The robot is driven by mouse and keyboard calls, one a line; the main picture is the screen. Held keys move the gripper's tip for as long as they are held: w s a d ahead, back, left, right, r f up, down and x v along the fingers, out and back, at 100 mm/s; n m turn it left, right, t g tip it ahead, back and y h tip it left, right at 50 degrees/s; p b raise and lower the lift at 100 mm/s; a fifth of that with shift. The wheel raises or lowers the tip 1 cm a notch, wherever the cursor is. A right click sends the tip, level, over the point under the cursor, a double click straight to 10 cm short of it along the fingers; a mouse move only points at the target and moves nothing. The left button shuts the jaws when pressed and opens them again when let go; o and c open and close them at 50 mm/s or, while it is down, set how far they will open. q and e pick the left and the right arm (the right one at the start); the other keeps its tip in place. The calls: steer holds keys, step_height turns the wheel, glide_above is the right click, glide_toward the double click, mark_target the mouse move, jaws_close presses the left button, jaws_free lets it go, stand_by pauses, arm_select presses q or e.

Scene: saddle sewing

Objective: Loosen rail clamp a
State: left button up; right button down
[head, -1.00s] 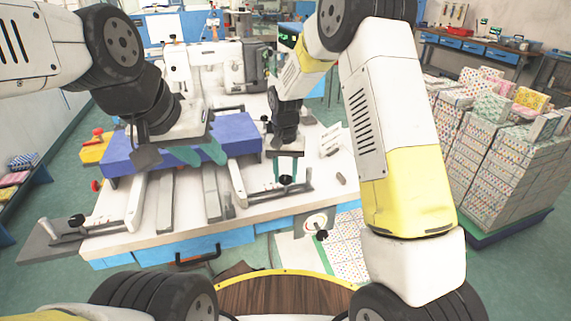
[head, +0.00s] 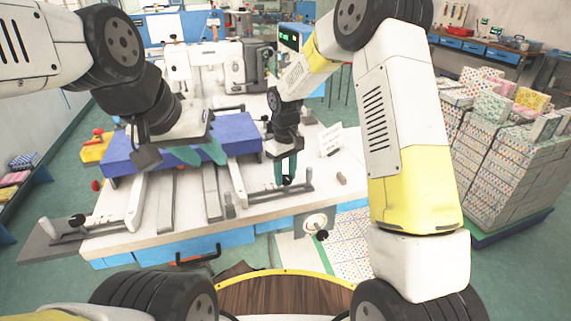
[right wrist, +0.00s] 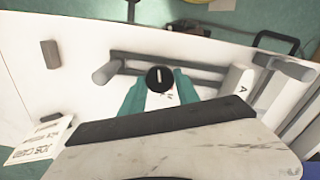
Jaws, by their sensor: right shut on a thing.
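Rail clamp a (head: 300,190) is at the front right of the white table, with a black knob (right wrist: 160,78) on its bar. A letter "A" shows on a white block beside it in the right wrist view. My right gripper (head: 283,176) points down over the clamp, its teal fingers on either side of the knob and shut on it. The knob's pale line mark points roughly up the picture. My left gripper (head: 199,153) hangs over the blue block (head: 235,139), its two teal fingers apart and nothing seen between them.
A second, similar clamp (head: 75,228) is at the table's front left. Grey rails (head: 211,192) run between the two. A small sign (head: 330,141) and a grey peg (head: 341,178) are right of my right gripper. A sewing machine (head: 245,65) stands behind.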

mark_target(285, 177)
stand_by(0.4)
steer(key=c, duration=0.9)
jaws_free()
steer(key=shift+r, duration=3.9)
